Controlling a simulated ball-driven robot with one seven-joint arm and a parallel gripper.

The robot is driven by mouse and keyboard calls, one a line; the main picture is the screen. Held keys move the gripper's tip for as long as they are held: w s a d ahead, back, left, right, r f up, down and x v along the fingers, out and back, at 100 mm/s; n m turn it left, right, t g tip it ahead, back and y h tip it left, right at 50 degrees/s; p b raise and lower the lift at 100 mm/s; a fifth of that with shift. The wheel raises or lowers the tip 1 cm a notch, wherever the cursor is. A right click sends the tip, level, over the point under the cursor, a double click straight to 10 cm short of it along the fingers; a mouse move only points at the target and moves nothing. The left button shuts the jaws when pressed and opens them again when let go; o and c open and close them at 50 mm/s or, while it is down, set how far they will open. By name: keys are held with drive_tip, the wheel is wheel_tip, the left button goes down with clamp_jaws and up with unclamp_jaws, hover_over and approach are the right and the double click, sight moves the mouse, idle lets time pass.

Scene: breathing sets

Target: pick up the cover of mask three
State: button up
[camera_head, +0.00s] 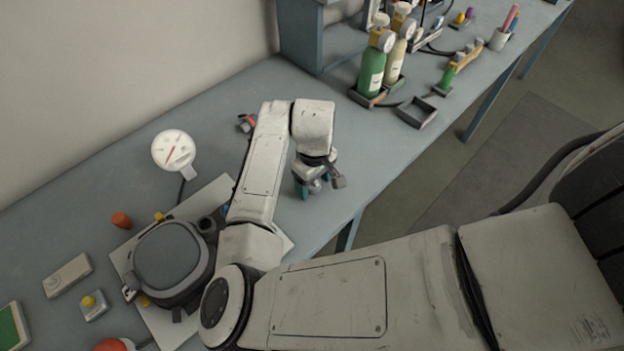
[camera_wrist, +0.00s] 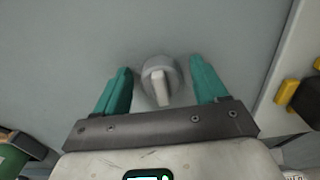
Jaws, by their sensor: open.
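A small round grey piece with a raised ridge (camera_wrist: 161,80) lies on the blue-grey surface in the wrist view. It looks like a cap or cover; I cannot tell which mask it belongs to. My gripper (camera_wrist: 159,66) is open, with one teal finger on each side of the piece and a gap on both sides. In the head view my gripper (camera_head: 314,189) points down over the bench near its front edge, and the piece is hidden there.
The bench (camera_head: 236,104) carries a dark grey rounded device (camera_head: 172,256), a white dial gauge (camera_head: 172,150), a green bottle (camera_head: 371,72) and a small open tray (camera_head: 416,113). A yellow and black part (camera_wrist: 296,92) is at the right in the wrist view.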

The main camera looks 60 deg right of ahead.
drive_tip(key=shift+c, duration=0.2)
drive_tip(key=c, duration=0.7)
drive_tip(key=shift+r, duration=0.1)
drive_tip(key=shift+r, duration=0.5)
wheel_tip(320, 180, up, 2)
drive_tip(key=shift+s+d+r, duration=0.1)
drive_tip(key=shift+s+r, duration=0.05)
drive_tip(key=s+d+r, duration=0.3)
drive_tip(key=s+r, duration=0.6)
drive_tip(key=s, duration=0.4)
drive_tip(key=shift+s+d+r, duration=0.15)
drive_tip(key=shift+d+r, duration=0.1)
